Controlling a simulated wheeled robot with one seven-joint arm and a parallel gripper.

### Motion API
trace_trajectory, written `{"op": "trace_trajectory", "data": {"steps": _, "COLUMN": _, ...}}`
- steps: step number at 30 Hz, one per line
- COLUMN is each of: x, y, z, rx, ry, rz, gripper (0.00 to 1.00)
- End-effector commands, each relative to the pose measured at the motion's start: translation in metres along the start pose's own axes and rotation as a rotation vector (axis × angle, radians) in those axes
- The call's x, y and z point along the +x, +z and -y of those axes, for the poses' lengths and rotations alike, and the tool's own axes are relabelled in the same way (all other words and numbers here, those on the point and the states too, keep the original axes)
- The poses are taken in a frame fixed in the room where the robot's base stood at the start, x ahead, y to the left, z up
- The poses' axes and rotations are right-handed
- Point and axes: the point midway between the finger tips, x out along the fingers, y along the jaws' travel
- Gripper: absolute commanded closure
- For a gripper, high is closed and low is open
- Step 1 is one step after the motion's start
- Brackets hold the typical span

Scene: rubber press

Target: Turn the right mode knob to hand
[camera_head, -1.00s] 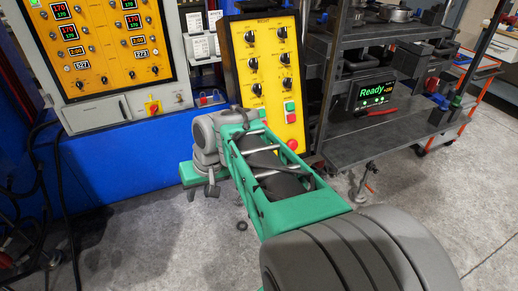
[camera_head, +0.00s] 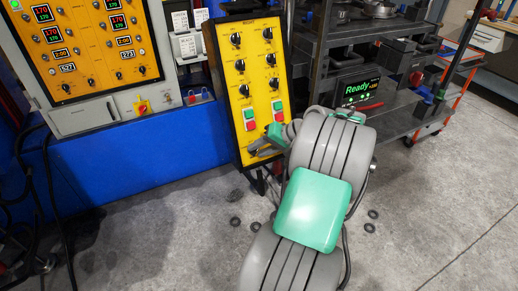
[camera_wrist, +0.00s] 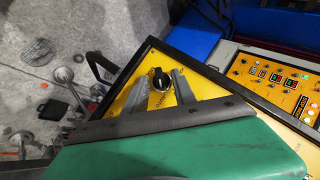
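The yellow control panel (camera_head: 254,75) carries the knobs and leans upright, left of centre in the head view. Touch cannot be told. In the head view my gripper (camera_head: 259,147) is at the panel's lower end, and the knob there is hidden. Lettering by the knob is too small to read.
Several black knobs and green and red buttons (camera_head: 250,119) lie higher on the same panel. A blue machine base (camera_head: 120,150) with another yellow panel (camera_head: 85,38) stands at left. A dark shelf cart with a "Ready" screen (camera_head: 362,90) stands at right.

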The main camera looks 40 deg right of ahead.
Motion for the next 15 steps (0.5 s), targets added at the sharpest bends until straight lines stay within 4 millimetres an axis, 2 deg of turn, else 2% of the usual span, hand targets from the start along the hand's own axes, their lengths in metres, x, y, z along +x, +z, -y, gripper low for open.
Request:
{"op": "trace_trajectory", "data": {"steps": 8, "x": 0.0052, "y": -0.0001, "z": 0.0004, "rx": -0.002, "ry": 0.001, "rz": 0.0, "gripper": 0.68}}
{"op": "trace_trajectory", "data": {"steps": 15, "x": 0.005, "y": -0.0001, "z": 0.0003, "rx": -0.001, "ry": 0.001, "rz": 0.0, "gripper": 0.86}}
